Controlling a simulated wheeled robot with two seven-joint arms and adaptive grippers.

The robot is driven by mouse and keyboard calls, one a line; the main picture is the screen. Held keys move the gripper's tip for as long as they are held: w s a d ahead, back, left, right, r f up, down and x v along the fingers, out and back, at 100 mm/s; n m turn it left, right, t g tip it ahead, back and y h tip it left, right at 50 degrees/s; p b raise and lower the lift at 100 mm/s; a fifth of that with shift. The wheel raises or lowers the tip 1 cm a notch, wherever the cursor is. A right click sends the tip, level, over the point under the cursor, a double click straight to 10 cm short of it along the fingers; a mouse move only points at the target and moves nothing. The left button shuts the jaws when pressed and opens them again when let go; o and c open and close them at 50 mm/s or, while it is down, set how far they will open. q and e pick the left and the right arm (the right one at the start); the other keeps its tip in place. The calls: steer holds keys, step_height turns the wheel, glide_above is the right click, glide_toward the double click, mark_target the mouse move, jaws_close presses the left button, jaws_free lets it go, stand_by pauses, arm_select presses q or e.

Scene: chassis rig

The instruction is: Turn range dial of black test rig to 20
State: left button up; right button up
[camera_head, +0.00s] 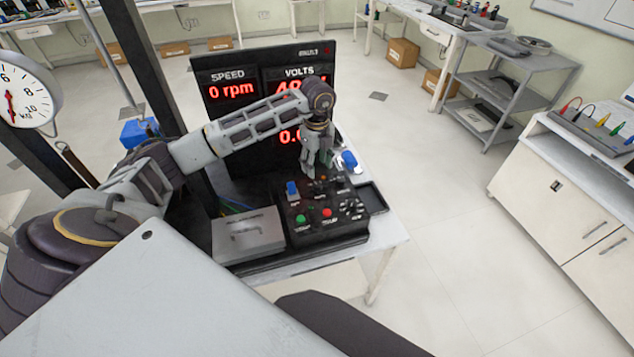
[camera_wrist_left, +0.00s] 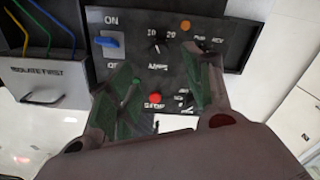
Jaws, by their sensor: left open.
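The black test rig panel (camera_head: 318,232) sits on the bench with switches, knobs and buttons. In the left wrist view the range dial (camera_wrist_left: 160,45) is a small black knob marked 10 and 20, with AMPS below; I cannot tell where its pointer stands. My left gripper (camera_head: 313,174) points down over the panel's far part and hides some controls. In the left wrist view its green-padded fingers (camera_wrist_left: 158,58) are open and empty, apart on either side of the dial in the picture. Contact cannot be seen. My right gripper is not in view.
A blue ON switch (camera_wrist_left: 110,41) is left of the dial and a red STOP button (camera_wrist_left: 155,99) is nearer. A grey ISOLATE FIRST box (camera_head: 247,236) stands left of the panel. The display board (camera_head: 228,107) reads 0 rpm. Floor to the right is clear.

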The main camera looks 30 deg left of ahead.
mark_target(317, 184)
arm_select(q)
step_height(317, 184, down, 9)
steer(key=shift+p, duration=0.55)
steer(key=shift+c, duration=0.4)
steer(key=c, duration=1)
